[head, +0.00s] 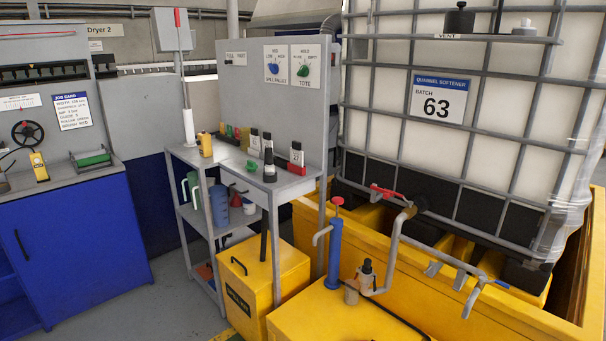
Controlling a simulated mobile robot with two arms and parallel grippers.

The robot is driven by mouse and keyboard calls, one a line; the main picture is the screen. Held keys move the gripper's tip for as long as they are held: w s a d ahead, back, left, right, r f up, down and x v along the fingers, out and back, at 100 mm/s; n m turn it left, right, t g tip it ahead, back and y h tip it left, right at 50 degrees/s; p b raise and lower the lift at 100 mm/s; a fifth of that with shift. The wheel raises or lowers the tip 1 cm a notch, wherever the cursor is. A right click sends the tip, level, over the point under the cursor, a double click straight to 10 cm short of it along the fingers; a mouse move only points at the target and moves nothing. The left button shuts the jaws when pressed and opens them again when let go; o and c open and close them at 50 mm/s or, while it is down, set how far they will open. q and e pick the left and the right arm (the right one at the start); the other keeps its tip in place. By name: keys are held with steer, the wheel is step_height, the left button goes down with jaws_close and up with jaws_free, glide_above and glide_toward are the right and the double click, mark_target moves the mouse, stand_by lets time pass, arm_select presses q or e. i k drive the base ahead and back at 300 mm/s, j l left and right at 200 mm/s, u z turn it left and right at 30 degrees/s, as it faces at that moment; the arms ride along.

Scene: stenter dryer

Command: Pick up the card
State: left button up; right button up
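Several cards or card-like labels are in the head view, and I cannot tell which one the task means. A white job card (72,111) with a blue heading is upright on the grey panel at the left. A white and blue label reading batch 63 (438,97) is on the cage of the big white tank. Two white cards, one with a blue knob (277,64) and one with a green knob (305,66), are on the grey board above the shelf stand. Neither of my grippers is in view.
A grey shelf stand (285,188) holds small bottles and containers. A yellow box (262,280) stands beneath it. A yellow bund (575,318) surrounds the tank's base, with grey pipework (398,240) in front. A blue cabinet (75,245) stands left; grey floor (175,290) lies between.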

mark_target(297, 157)
steer(key=i+j, duration=0.15)
steer(key=j, duration=0.15)
steer(key=i+j, duration=0.15)
steer(key=j, duration=0.2)
steer(key=i+j+z, duration=0.5)
steer(key=i+j, duration=0.25)
steer(key=i+l, duration=0.05)
